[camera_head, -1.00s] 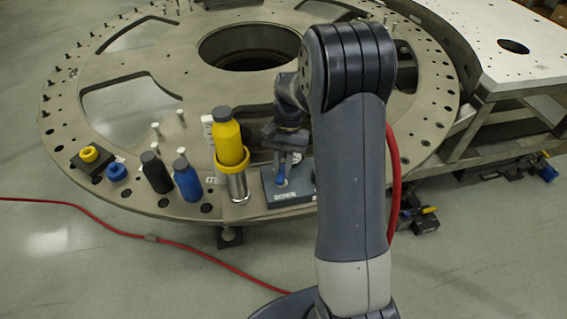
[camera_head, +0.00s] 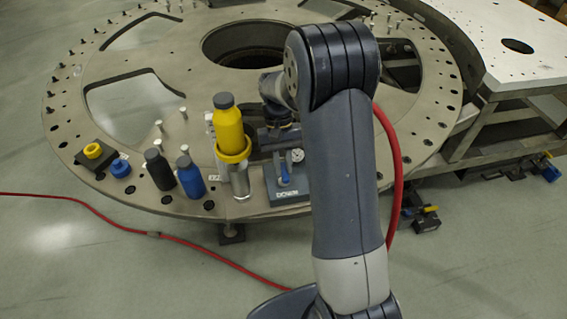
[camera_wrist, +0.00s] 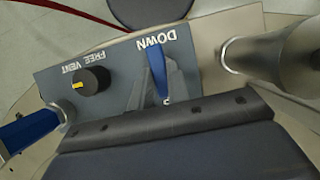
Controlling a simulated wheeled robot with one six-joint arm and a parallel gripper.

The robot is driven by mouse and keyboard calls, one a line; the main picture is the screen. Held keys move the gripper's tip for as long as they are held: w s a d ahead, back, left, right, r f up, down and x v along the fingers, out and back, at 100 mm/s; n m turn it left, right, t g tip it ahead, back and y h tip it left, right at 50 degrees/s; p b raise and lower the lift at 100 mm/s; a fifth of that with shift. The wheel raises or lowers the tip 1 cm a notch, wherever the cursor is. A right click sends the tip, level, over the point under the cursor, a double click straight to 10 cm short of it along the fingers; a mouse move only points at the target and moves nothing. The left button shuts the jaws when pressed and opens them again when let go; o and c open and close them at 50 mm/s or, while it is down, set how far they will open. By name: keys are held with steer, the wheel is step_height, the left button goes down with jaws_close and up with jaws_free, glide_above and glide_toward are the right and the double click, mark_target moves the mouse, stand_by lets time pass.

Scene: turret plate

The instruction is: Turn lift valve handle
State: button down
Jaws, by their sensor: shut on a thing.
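The lift valve handle is a blue lever (camera_wrist: 157,68) on a grey valve panel (camera_wrist: 118,88). In the wrist view its blue end points to the word DOWN, and part of another label below it is hidden. My gripper (camera_wrist: 162,88) is shut on the lever, with its dark fingers at the lever's lower part. In the head view my gripper (camera_head: 283,150) is above the panel (camera_head: 289,199), and the blue lever (camera_head: 284,175) shows below it.
A black knob (camera_wrist: 92,80) marked FREE VENT is beside the lever. A metal cylinder (camera_head: 239,183) with a yellow bottle (camera_head: 229,128) stands left of the panel. Blue (camera_head: 190,180) and black (camera_head: 159,172) bottles stand further left. A red hose (camera_head: 395,180) runs beside my arm.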

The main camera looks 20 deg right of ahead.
steer(key=c, duration=1.4)
jaws_free()
steer(key=shift+o, duration=0.2)
steer(key=b+v, duration=0.1)
steer(key=v, duration=1)
steer(key=shift+f, duration=0.15)
steer(key=p+x, duration=0.1)
steer(key=x, duration=0.9)
steer(key=shift+s+f, duration=0.2)
steer(key=shift+f, duration=0.1)
